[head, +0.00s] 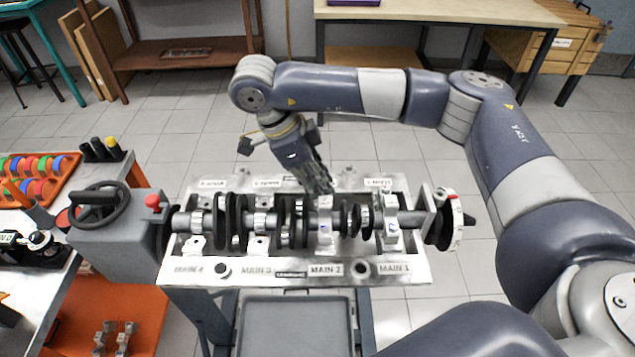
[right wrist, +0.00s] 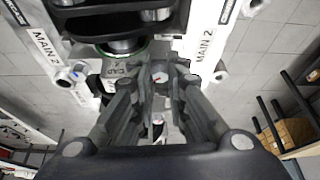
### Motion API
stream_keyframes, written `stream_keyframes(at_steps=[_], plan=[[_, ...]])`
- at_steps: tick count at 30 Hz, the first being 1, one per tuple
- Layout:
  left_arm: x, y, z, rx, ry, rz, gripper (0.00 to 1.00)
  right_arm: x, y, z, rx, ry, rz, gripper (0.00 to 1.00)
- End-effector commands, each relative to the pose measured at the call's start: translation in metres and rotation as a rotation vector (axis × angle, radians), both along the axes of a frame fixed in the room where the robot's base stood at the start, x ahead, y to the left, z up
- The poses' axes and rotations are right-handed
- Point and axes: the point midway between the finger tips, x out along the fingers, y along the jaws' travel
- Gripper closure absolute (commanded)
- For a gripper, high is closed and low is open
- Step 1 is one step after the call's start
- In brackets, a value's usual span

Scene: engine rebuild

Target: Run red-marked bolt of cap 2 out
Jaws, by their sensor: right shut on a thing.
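The engine block (head: 290,268) holds a crankshaft (head: 297,218) on its stand. Main cap 2 (head: 325,230) sits over the shaft in line with the MAIN 2 label. My right gripper (head: 322,188) points down at the far end of cap 2. In the right wrist view its fingers (right wrist: 160,88) are closed around the head of the red-marked bolt (right wrist: 158,75), where a small red mark shows. The bolt's shank is hidden, so I cannot tell how far it stands out of the cap. My left gripper is not in view.
Main cap 1 (head: 390,232) stands to the right of cap 2. A handwheel (head: 97,204) is at the block's left end, and a disc (head: 449,219) at its right end. A grey tray (head: 295,325) lies below in front. An orange tray (head: 35,190) stands on the left bench.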

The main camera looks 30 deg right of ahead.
Motion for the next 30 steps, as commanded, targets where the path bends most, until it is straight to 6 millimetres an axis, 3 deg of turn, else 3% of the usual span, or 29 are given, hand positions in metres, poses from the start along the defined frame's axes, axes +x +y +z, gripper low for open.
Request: stream_keyframes(at_steps=[22, 23, 25, 30], plan=[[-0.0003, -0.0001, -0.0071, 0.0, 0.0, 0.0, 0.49, -0.0045, 0.0015, -0.006, 0.002, 0.013, 0.092, 1.0], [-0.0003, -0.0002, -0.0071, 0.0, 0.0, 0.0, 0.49, -0.0045, 0.0015, -0.006, 0.002, 0.013, 0.092, 0.82], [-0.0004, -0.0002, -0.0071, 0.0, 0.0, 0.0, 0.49, -0.0044, 0.0015, -0.0057, 0.002, 0.013, 0.092, 0.66], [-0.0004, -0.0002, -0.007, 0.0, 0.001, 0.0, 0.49, -0.0038, 0.0012, -0.0045, 0.001, 0.011, 0.091, 0.66]])
